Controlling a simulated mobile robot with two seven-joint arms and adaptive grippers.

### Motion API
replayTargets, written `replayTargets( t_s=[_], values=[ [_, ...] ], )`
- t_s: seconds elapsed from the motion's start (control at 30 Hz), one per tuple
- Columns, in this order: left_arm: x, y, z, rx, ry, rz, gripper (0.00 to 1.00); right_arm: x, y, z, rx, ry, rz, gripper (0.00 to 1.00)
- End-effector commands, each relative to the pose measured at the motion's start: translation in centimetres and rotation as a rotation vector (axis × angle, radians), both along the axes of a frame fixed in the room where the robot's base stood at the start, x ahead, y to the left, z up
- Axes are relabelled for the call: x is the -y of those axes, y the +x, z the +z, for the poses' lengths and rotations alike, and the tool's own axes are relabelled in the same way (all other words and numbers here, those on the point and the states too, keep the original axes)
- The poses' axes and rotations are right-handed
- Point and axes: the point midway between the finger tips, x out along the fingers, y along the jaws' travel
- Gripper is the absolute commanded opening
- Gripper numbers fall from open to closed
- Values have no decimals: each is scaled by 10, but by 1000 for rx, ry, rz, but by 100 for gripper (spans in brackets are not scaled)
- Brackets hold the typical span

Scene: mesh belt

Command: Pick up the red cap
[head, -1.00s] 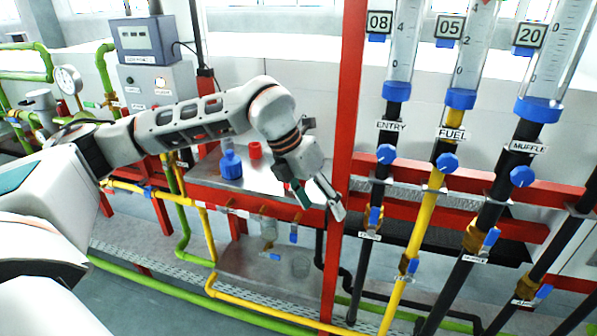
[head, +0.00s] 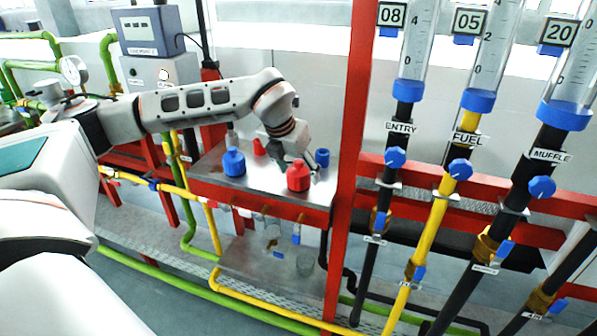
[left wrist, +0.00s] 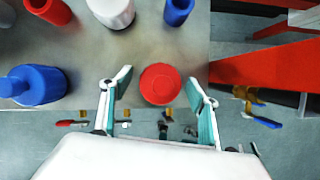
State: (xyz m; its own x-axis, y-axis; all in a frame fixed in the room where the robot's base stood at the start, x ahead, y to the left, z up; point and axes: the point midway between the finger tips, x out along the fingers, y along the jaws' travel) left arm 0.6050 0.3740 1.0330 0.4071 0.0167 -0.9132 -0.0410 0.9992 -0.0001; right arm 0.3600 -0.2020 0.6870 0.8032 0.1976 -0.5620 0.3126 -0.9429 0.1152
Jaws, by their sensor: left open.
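The red cap (head: 298,166) tops a squat red bottle (head: 298,183) near the front right of the metal shelf. In the left wrist view the cap (left wrist: 160,84) appears as a round red disc from above. My left gripper (head: 296,160) is at the bottle, pointing down. In the left wrist view its two open fingers (left wrist: 158,88) stand on either side of the cap, with gaps on both sides and nothing held. I cannot tell how far above the cap the fingertips are. My right gripper is not in view.
A blue bottle (head: 233,163) stands left on the shelf (head: 215,178), with a red cup-like piece (head: 259,147) behind. A small blue piece (head: 322,158) is at right. A white piece (left wrist: 112,10) shows in the wrist view. A red post (head: 352,150) rises right of the shelf.

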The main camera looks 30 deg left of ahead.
Motion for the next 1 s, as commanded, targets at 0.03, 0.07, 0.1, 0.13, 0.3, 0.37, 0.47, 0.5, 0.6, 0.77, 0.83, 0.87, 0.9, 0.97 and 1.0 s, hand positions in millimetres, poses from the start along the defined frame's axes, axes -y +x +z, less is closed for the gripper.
replayTargets(
  t_s=[0.03, 0.07, 0.1, 0.13, 0.3, 0.37, 0.47, 0.5, 0.6, 0.77, 0.83, 0.87, 0.9, 0.97, 1.0],
  values=[
    [0, 2, -3, 0, 0, 0, 61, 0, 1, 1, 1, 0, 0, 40],
    [0, 2, -4, 1, 0, -1, 61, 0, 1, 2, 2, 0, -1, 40],
    [0, 2, -5, 1, 0, -1, 61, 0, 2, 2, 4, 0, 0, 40],
    [0, 3, -6, 1, 0, -1, 61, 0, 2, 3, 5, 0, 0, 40],
    [0, 3, -6, 1, 0, -1, 61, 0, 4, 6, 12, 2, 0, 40],
    [0, 3, -6, 1, 0, -1, 45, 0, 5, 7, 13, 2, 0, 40],
    [0, 3, -6, 1, 0, -1, 19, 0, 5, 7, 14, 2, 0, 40],
    [0, 3, -6, 1, 0, -1, 19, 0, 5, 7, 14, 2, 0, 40],
    [0, 3, -5, 1, 0, -1, 19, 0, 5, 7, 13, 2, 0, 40],
    [0, 3, -5, 1, 0, -1, 18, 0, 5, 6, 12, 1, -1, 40],
    [0, 3, -4, 2, 0, -1, 18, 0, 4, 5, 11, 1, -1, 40],
    [0, 3, -3, 2, 0, -1, 18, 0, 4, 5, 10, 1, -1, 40],
    [0, 3, 0, 3, 0, -1, 18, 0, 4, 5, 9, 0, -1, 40],
    [0, 3, 4, 3, 0, -1, 18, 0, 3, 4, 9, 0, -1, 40],
    [0, 3, 7, 3, 0, -1, 18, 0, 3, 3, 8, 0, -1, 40]
  ],
)
